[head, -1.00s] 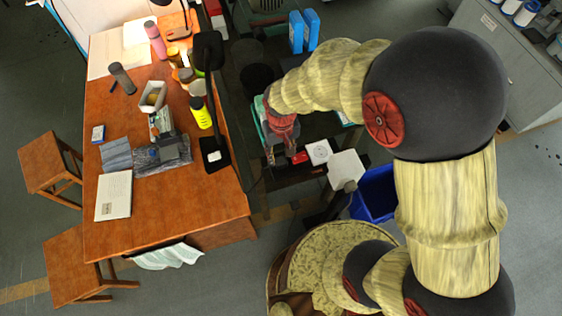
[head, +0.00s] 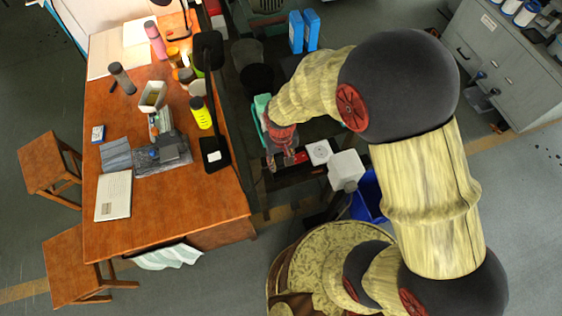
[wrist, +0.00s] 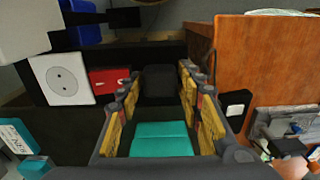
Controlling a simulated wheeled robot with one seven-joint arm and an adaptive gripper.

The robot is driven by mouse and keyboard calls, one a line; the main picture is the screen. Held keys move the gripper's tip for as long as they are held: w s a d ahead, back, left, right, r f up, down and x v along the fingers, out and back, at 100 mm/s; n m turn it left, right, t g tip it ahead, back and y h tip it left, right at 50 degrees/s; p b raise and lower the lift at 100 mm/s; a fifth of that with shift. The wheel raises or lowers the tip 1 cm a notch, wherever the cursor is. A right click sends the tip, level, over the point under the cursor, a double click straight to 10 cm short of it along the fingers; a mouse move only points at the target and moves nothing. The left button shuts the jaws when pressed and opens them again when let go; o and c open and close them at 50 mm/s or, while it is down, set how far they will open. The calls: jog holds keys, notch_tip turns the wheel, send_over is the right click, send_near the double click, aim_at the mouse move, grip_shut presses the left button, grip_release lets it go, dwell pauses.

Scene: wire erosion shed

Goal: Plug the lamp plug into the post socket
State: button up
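The post socket (head: 319,152) is a white square plate with a round recess, just right of my gripper (head: 281,163) in the head view. In the wrist view the socket (wrist: 62,78) is at the upper left, with nothing in it. My gripper (wrist: 160,78) is open, its yellow-padded fingers parallel and apart. A dark block (wrist: 160,84) shows between the fingertips. I cannot tell whether it is the lamp plug, or whether it lies between or beyond the tips. No lamp plug can be made out for sure. The black lamp (head: 222,110) stands at the table's right edge.
A red block (wrist: 108,80) sits beside the socket. A white box (head: 346,168) is right of it, over a blue bin (head: 369,195). A teal item (wrist: 160,140) shows below the fingers. The cluttered wooden table (head: 190,215) is on the left.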

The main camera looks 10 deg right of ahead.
jog(key=c, duration=0.6)
jog(key=shift+c, duration=0.3)
jog(key=shift+r, duration=0.1)
jog(key=shift+r, duration=0.6)
jog(key=s+d+r, duration=0.2)
jog(key=s+r, duration=0.3)
jog(key=s, duration=0.1)
jog(key=s+d+r, duration=0.2)
jog(key=s+r, duration=0.4)
jog(key=s, duration=0.1)
jog(key=shift+s+d+r+p, duration=0.15)
jog(key=shift+d+r+p, duration=0.15)
jog(key=shift+p, duration=0.1)
